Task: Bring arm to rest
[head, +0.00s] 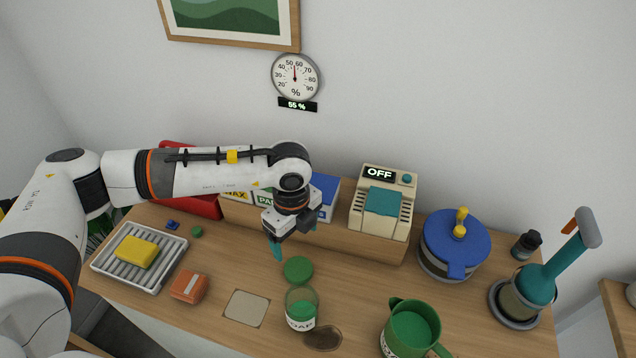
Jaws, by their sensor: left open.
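My left arm comes in from the left and reaches over the wooden counter. My left gripper (277,246) is open and empty. It points down above the counter, just behind a green round lid (298,270) and a glass jar with green content (301,309). It appears apart from both. My right gripper does not show.
On the left are a yellow sponge (137,252) on a ribbed tray (107,264) and an orange block (189,287). A dark spill (323,338) lies beside the jar.

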